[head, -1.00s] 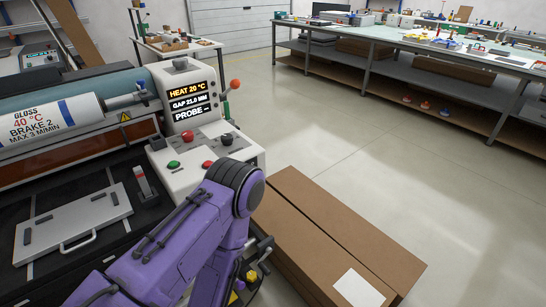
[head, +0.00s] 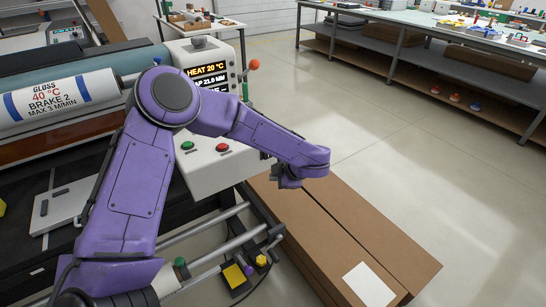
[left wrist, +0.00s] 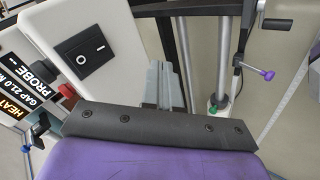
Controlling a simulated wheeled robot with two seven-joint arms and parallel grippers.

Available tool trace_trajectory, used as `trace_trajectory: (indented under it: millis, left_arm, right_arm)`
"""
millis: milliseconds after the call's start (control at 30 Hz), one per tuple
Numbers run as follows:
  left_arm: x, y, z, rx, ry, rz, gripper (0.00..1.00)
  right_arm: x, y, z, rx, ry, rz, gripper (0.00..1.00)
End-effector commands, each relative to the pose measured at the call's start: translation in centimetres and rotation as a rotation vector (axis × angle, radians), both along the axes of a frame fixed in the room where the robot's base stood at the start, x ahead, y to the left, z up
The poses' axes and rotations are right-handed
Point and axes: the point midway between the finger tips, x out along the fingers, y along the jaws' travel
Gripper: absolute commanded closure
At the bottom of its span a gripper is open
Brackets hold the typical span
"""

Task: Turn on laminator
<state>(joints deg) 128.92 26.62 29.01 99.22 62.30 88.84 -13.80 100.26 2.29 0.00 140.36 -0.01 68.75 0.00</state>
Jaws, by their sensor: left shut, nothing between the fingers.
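The laminator's white control box (head: 213,163) stands at the machine's right end, with a lit display (head: 209,75) reading HEAT 20 °C. Green (head: 187,145) and red (head: 222,148) buttons sit on its face. In the left wrist view, a black rocker switch (left wrist: 84,58) marked I and O is on a white side panel (left wrist: 50,22); I cannot tell which side is pressed. My left gripper (head: 288,183) is just right of the box in the head view, shut and empty. Its grey fingers (left wrist: 163,85) appear right of the switch, apart from it. My right gripper is out of view.
A printed roll (head: 62,95) lies along the laminator. Metal rails (head: 205,245) and a crank with a purple knob (left wrist: 267,74) are near the gripper. Long cardboard boxes (head: 340,235) lie on the floor at right. Open floor (head: 390,150) lies beyond.

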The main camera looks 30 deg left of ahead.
Motion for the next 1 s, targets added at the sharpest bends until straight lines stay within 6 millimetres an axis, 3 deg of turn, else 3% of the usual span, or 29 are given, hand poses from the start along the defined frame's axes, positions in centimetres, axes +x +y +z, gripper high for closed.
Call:
trace_trajectory:
  millis: [33,100,200,267,667,1000]
  left_arm:
    - [1.5,-0.1,4.0,-0.131,-0.062,0.136,1.0]
    - [2.3,-0.8,8.1,-0.284,-0.101,0.257,1.0]
    - [2.7,-1.4,11.3,-0.411,-0.123,0.333,1.0]
    - [2.8,-1.6,12.1,-0.441,-0.126,0.347,1.0]
    - [2.8,-1.4,11.4,-0.442,-0.123,0.349,1.0]
    - [3.6,0.6,4.9,-0.44,-0.121,0.35,1.0]
  right_arm:
    - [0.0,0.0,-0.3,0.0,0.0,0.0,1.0]
    - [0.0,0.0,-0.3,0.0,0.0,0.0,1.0]
    - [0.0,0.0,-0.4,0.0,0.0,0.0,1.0]
    - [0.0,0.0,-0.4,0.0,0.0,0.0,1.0]
    - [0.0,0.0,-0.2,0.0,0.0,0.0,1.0]
    - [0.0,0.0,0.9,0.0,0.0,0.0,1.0]
